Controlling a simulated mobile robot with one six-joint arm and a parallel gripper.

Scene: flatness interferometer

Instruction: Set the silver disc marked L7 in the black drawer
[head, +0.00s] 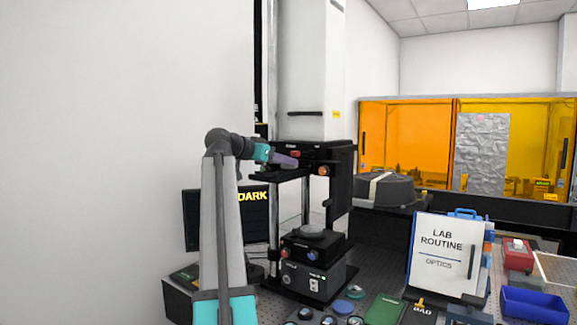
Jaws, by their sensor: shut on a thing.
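My gripper (286,160) reaches in from the left, at the black upper unit of the tall instrument. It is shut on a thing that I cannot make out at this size. A black tray-like part (275,173), which looks like the black drawer, juts out just below my gripper. Whether they touch is unclear. A grey disc (312,231) sits on the lower black stage of the instrument. No L7 mark is legible anywhere. Several small round pieces lie on the table front, among them a blue one (343,306) and a teal-rimmed one (355,292).
A monitor reading DARK (253,197) stands behind my arm. A LAB ROUTINE sign (443,255), a green board (384,309) and a blue bin (533,304) crowd the right. Metal posts (305,200) flank the stage. Orange enclosure panels (407,140) stand behind.

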